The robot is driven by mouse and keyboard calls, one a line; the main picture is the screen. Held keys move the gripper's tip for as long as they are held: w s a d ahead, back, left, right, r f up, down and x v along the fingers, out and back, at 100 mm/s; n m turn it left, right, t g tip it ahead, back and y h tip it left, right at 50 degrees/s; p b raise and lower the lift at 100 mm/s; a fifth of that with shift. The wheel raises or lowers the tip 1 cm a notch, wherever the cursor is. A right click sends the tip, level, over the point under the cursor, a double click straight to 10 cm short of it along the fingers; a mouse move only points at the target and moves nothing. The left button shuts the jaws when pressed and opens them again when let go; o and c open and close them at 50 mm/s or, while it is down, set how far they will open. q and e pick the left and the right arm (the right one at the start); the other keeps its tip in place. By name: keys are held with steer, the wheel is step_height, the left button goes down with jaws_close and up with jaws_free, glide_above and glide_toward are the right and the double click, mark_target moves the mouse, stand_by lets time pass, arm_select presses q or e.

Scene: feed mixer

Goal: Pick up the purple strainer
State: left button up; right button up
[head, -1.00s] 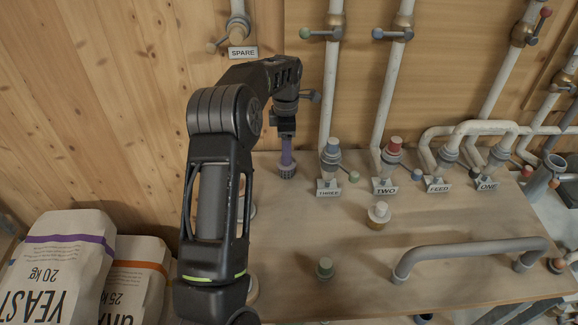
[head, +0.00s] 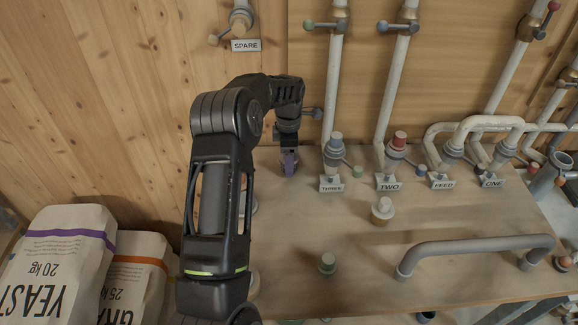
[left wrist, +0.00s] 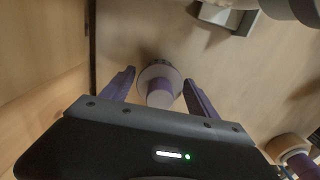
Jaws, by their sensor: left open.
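The purple strainer (left wrist: 160,95) stands on the wooden bench top, seen from above in the left wrist view as a purple cap on a pale grey round body. My left gripper (left wrist: 159,77) is open, with one purple finger on each side of the strainer. I cannot tell whether either finger touches it. In the head view my left gripper (head: 289,166) points down at the back left of the bench, and its fingers hide most of the strainer. My right gripper is not in view.
Fittings labelled THREE (head: 332,184), TWO (head: 389,182), FEED and ONE stand right of the gripper. Sacks (head: 60,265) stand at left; a wooden wall rises behind.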

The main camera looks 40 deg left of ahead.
arm_select(q)
steer(key=shift+f, duration=0.45)
steer(key=shift+r, duration=0.1)
steer(key=c, duration=1.4)
steer(key=shift+o, duration=0.2)
steer(key=shift+r, duration=0.25)
step_height(320, 180, up, 10)
steer(key=shift+f+p, duration=0.25)
steer(key=shift+p, duration=0.75)
